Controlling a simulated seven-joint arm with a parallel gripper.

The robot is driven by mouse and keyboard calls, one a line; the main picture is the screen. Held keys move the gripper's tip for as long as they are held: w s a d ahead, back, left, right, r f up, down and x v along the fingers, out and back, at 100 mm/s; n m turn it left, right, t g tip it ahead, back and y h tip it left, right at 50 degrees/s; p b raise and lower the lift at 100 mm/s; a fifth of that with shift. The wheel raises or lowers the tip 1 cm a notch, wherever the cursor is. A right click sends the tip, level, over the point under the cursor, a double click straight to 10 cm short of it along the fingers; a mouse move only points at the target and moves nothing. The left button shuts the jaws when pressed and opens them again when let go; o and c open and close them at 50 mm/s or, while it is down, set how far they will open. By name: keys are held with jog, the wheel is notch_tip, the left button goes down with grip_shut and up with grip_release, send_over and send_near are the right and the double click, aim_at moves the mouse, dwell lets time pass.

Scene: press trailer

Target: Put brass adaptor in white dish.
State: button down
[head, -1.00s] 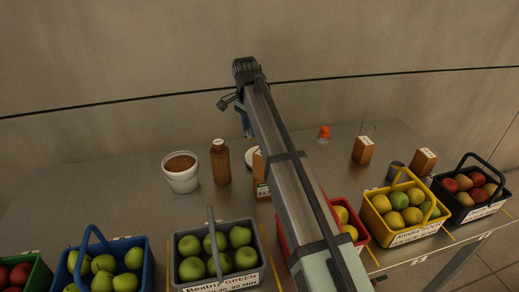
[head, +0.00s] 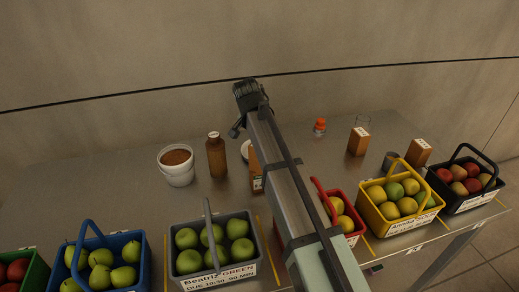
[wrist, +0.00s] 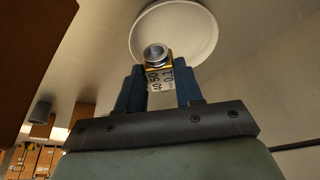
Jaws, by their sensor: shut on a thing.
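In the wrist view my gripper (wrist: 158,76) is shut on the brass adaptor (wrist: 157,56), a small piece with a round metal open end, a brass-coloured body and a pale printed label. The blue fingers are on either side of it. The white dish (wrist: 196,27) is a round shallow dish just beyond the adaptor, which overlaps its lower part in the picture. I cannot tell the height gap between them. In the head view only a sliver of the dish (head: 244,150) shows beside my arm, which hides the adaptor and fingertips.
A white tub (head: 177,170) of brown contents and a brown bottle (head: 216,155) stand left of the dish. An orange-brown carton (head: 255,170) is close by my arm. An orange-capped item (head: 320,127) stands to the right. Several fruit baskets line the front edge, including a grey one (head: 213,262).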

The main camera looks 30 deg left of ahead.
jog(key=shift+f, duration=2.75)
jog(key=shift+f, duration=0.5)
jog(key=c, duration=0.7)
grip_release()
jog(key=shift+c, duration=0.2)
jog(key=shift+r, duration=0.45)
jog(key=v, duration=1.2)
